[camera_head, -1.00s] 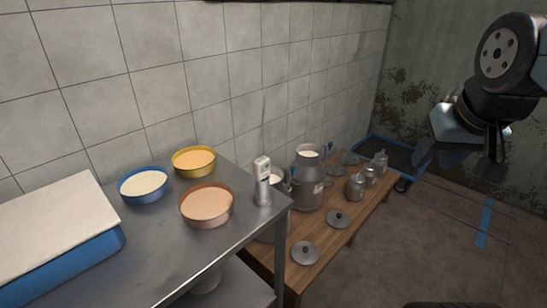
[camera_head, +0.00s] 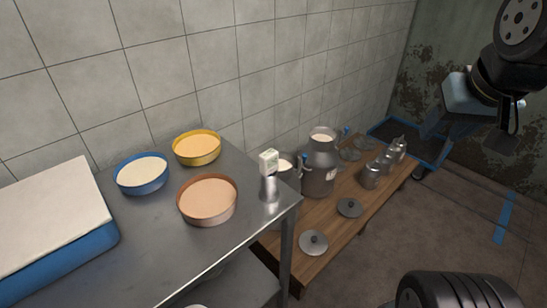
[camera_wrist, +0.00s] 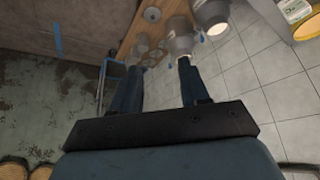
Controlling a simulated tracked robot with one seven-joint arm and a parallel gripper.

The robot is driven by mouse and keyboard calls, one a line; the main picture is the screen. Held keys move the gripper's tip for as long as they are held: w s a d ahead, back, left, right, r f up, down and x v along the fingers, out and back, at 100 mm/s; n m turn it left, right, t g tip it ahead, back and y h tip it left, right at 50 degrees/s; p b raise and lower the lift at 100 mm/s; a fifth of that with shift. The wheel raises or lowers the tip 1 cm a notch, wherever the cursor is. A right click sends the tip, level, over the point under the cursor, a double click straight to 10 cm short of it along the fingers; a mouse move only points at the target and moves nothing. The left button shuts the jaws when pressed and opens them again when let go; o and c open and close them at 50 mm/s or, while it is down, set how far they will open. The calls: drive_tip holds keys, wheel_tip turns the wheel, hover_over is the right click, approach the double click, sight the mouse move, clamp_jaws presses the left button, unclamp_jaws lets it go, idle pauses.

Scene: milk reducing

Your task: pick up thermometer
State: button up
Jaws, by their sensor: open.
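The thermometer (camera_head: 268,161) is a small white device with a display. It stands upright in a metal cup (camera_head: 269,188) near the right corner of the steel table; its lower part is hidden in the cup. My gripper (camera_head: 432,152) is at the upper right in the head view, well to the right of the thermometer and apart from it. In the wrist view my gripper (camera_wrist: 158,75) shows two blue fingers spread apart with nothing held between them.
The steel table (camera_head: 165,250) carries a blue bowl (camera_head: 142,173), a yellow bowl (camera_head: 197,148), a brown bowl (camera_head: 208,198) and a blue-sided box (camera_head: 50,225). A lower wooden table (camera_head: 330,220) holds metal cans and lids. A tiled wall stands behind.

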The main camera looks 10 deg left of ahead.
drive_tip(key=shift+o, duration=0.8)
drive_tip(key=shift+w+a, duration=0.1)
drive_tip(key=o, duration=0.4)
drive_tip(key=w+a+n, duration=0.1)
drive_tip(key=a, duration=0.1)
drive_tip(key=w+a+g, duration=0.1)
drive_tip(key=w+a, duration=0.1)
drive_tip(key=w+a+n, duration=0.1)
drive_tip(key=a, duration=0.1)
drive_tip(key=shift+w+r+n+y, duration=0.25)
drive_tip(key=shift+w+n+y, duration=0.05)
drive_tip(key=shift+w, duration=0.05)
drive_tip(key=shift+o, duration=0.2)
drive_tip(key=n+g, duration=0.5)
drive_tip(key=n, duration=0.2)
hover_over(268, 153)
wheel_tip(268, 153, down, 6)
drive_tip(key=f, duration=0.8)
drive_tip(key=shift+s+d+f, duration=0.15)
drive_tip(key=shift+s+f, duration=0.05)
drive_tip(key=shift+s, duration=0.05)
drive_tip(key=shift+w+f, duration=0.2)
drive_tip(key=shift+f, duration=1.1)
drive_tip(key=shift+w+f, duration=0.15)
drive_tip(key=shift+f, duration=1.15)
